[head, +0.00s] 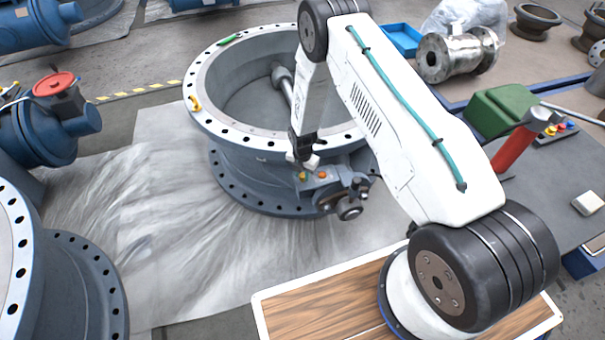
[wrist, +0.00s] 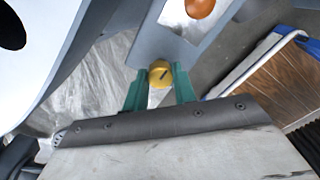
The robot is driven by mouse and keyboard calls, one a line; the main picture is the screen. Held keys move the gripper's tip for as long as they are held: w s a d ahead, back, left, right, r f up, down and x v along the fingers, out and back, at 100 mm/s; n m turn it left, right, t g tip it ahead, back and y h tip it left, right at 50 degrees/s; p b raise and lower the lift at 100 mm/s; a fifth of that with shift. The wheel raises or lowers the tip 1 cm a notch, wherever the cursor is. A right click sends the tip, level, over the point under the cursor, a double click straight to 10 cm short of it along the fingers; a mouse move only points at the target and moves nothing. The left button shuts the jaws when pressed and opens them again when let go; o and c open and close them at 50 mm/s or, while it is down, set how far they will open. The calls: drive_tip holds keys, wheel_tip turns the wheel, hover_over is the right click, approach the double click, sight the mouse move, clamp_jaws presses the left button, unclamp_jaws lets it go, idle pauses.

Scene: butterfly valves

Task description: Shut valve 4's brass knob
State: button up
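A large grey-blue butterfly valve body (head: 262,190) stands open-topped in the middle of the head view, a bracket with small knobs on its near side. The brass knob (head: 302,176) sits there, left of an orange knob (head: 322,174). In the wrist view the brass knob (wrist: 160,73) shows a dark slot running diagonally. My gripper (wrist: 161,80) has its green fingers narrowly spaced, one on each side of the brass knob, with no clear gap. In the head view my gripper (head: 302,160) is at the bracket and partly covers it. I see no number on the valve.
In the wrist view the orange knob (wrist: 200,8) is just beyond the brass one. A handwheel (head: 349,207) juts out right of the bracket. Flanged bodies (head: 70,280) stand at left. A grey bench (head: 545,190) with a green box (head: 503,110) is at right.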

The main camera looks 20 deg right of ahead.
drive_tip(key=shift+m, duration=0.3)
drive_tip(key=m, duration=0.3)
drive_tip(key=shift+m, duration=0.3)
drive_tip(key=m, duration=0.9)
drive_tip(key=shift+m, duration=1.9)
drive_tip(key=o, duration=1)
